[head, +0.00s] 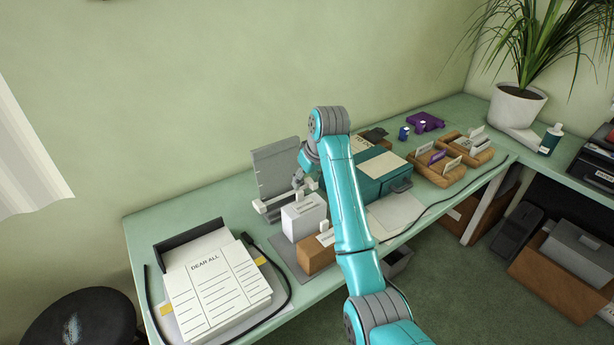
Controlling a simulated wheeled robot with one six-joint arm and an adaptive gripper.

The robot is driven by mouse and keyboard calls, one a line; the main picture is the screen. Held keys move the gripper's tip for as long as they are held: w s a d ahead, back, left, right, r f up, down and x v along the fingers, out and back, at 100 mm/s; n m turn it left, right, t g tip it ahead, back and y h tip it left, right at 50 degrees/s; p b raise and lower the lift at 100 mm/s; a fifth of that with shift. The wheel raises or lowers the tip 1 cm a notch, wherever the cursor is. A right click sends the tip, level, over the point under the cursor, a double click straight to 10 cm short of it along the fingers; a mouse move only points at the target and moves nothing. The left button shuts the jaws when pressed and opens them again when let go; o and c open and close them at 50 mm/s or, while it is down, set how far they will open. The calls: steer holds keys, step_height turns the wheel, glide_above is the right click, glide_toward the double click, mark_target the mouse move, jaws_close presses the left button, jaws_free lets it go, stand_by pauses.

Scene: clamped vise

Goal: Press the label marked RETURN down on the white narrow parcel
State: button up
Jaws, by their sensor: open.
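The white narrow parcel (300,222) stands upright on a grey mat left of centre, with small dark print near its top that is too small to read. My gripper (305,184) is just above and behind the parcel's top, partly hidden by my teal arm. It is open, and I cannot tell whether it touches the parcel. No label marked RETURN can be made out. Upright cards, white and purple, stand in wooden holders (437,177) to the right, their print unreadable.
A brown box (312,262) with a white label stands in front of the parcel. A grey upright plate (277,167) is behind it. A teal box (372,187) is right of my arm. A "DEAR ALL" paper stack (215,280) and black cable lie left.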

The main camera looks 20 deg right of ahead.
mark_target(301, 193)
steer(key=x, duration=0.8)
steer(key=shift+w+f, duration=0.15)
steer(key=shift+f, duration=0.2)
jaws_close()
